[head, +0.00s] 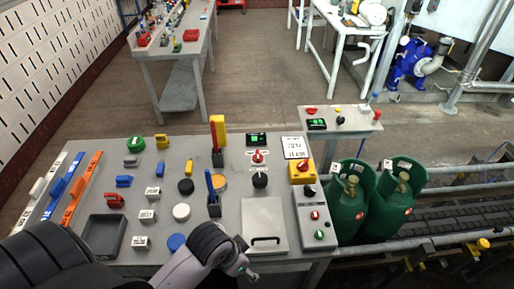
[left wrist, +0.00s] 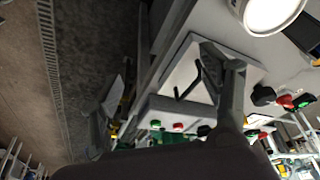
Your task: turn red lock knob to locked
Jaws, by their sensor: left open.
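Another red knob (head: 258,156) sits in front of a green-lit display, and a third red knob (head: 315,215) is on a grey control box. I cannot tell which is labelled as the lock. In the left wrist view, the control box's red knob (left wrist: 178,126) shows beyond the hatch. My left gripper (head: 240,262) is at the bench's front edge, left of the control box and away from all three knobs. Its open, empty fingers also show in the wrist view (left wrist: 165,95). My right gripper is not visible.
A square hatch with a black handle (head: 265,241) lies beside my left gripper. Blue (head: 211,190) and red upright levers stand mid-bench. Two green gas cylinders (head: 348,205) stand right of the bench by a roller conveyor (head: 450,212). Small blocks fill the bench's left side.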

